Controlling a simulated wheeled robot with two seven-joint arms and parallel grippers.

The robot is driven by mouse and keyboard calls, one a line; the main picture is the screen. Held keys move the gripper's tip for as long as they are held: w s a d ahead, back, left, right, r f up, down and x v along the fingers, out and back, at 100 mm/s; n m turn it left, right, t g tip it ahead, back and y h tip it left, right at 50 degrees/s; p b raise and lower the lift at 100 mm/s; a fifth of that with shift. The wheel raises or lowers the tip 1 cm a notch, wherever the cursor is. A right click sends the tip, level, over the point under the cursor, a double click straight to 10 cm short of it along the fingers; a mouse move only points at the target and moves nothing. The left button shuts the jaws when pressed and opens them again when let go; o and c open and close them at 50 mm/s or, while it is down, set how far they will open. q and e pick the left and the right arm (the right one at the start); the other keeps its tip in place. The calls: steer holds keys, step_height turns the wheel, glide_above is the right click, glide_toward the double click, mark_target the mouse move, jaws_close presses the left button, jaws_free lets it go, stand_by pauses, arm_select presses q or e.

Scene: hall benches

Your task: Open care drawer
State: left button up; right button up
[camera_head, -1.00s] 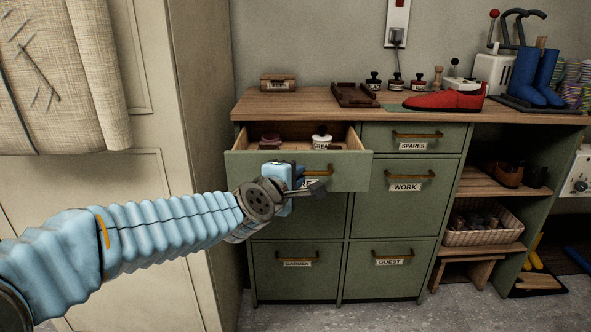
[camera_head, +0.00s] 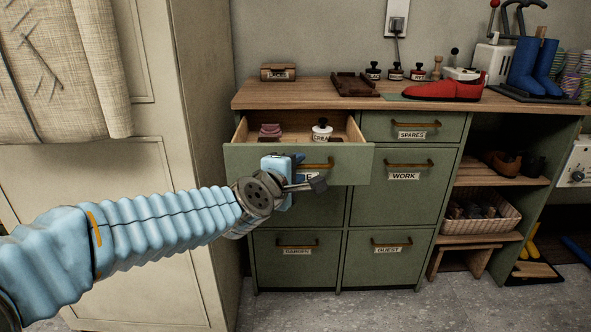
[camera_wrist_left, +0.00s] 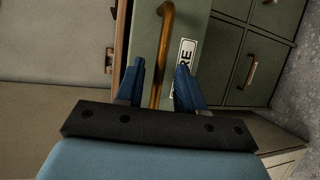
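The care drawer (camera_head: 246,164) is the green top-left drawer of the cabinet, and it stands pulled out. Its open top shows a pinkish item (camera_head: 269,131) and a white jar with a black lid (camera_head: 322,132). The drawer's brass handle (camera_head: 318,166) is partly hidden by my left gripper (camera_head: 303,177). In the left wrist view the handle (camera_wrist_left: 165,55) runs between the two blue fingers, with a gap visible on each side. The fingers are apart. The label (camera_wrist_left: 186,57) is partly covered by a finger. My right gripper is not in view.
Other drawers are shut: spares (camera_head: 412,125), work (camera_head: 404,175), garden and guest below. The wooden top (camera_head: 300,96) holds a small box, a tray, bottles and a red shoe (camera_head: 445,90). A pale cupboard stands close at left.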

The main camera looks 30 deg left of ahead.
arm_select(q)
steer(key=shift+s, duration=0.1)
steer(key=p+v, duration=0.1)
steer(key=v, duration=1.2)
steer(key=shift+s+p, duration=0.3)
steer(key=shift+p, duration=0.05)
steer(key=shift+w, duration=0.1)
steer(key=w+d+f+m+g+h, duration=0.1)
steer(key=w+d+f+m+g, duration=0.15)
steer(key=f, duration=0.85)
steer(key=w+d+f+m+g+h, duration=0.2)
steer(key=w+f+m+g, duration=0.15)
steer(key=f, duration=0.65)
steer(key=w+d+f+m+g+h, duration=0.1)
steer(key=w+d+f+m+g, duration=0.2)
steer(key=f, duration=0.8)
steer(key=s+d+f+m+g+h, duration=0.1)
steer(key=s+d+f+m+g, duration=0.1)
steer(key=f, duration=0.5)
steer(key=s+d+f+m+g, duration=0.2)
steer(key=s+d+f+m, duration=0.2)
steer(key=s+f, duration=0.3)
steer(key=s+d+f+m+g+h, duration=0.1)
steer(key=s+d+f+m, duration=0.2)
steer(key=s+d+f, duration=0.2)
step_height(320, 180, down, 4)
steer(key=shift+s+r+m+g+h, duration=0.1)
steer(key=shift+s+m+g+h, duration=0.1)
steer(key=shift+m+g+h, duration=0.15)
